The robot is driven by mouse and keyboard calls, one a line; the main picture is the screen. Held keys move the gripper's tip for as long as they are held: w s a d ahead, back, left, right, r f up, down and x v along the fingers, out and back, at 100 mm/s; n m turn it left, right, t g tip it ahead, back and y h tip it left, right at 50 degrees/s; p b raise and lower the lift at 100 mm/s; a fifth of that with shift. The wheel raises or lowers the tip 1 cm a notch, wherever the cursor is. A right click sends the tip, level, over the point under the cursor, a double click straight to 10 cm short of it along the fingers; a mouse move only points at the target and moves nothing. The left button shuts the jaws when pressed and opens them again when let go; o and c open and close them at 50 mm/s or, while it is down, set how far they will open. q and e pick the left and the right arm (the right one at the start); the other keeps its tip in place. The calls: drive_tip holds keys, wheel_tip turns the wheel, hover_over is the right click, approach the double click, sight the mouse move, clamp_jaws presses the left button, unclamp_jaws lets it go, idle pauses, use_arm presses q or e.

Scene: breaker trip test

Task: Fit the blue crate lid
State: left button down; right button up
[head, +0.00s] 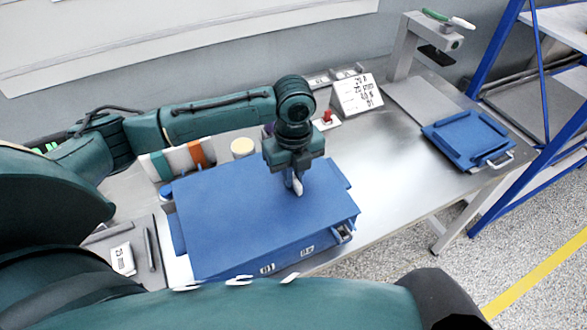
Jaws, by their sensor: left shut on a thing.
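The blue crate lid (235,205) is a broad flat panel lying over the top of the blue crate (285,258). The crate stands on the bench, with small white labels on its front wall and a metal handle at its right end. Whether the lid is fully seated or slightly above the rim I cannot tell. My left gripper (297,186) points down over the lid's right part, from above. It is shut on the lid, though its grip point is mostly hidden by the fingers. My right gripper is not in view.
A second, shallow blue container (465,138) with a metal handle sits at the bench's right end. A white sign (358,95), a red button (327,116) and a cream-topped jar (242,148) stand behind the crate. Bare bench (395,165) lies to its right.

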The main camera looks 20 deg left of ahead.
use_arm(q)
drive_tip(key=c, duration=1.4)
unclamp_jaws()
wheel_tip(320, 180, up, 13)
drive_tip(key=shift+b, duration=0.35)
drive_tip(key=shift+s, duration=0.1)
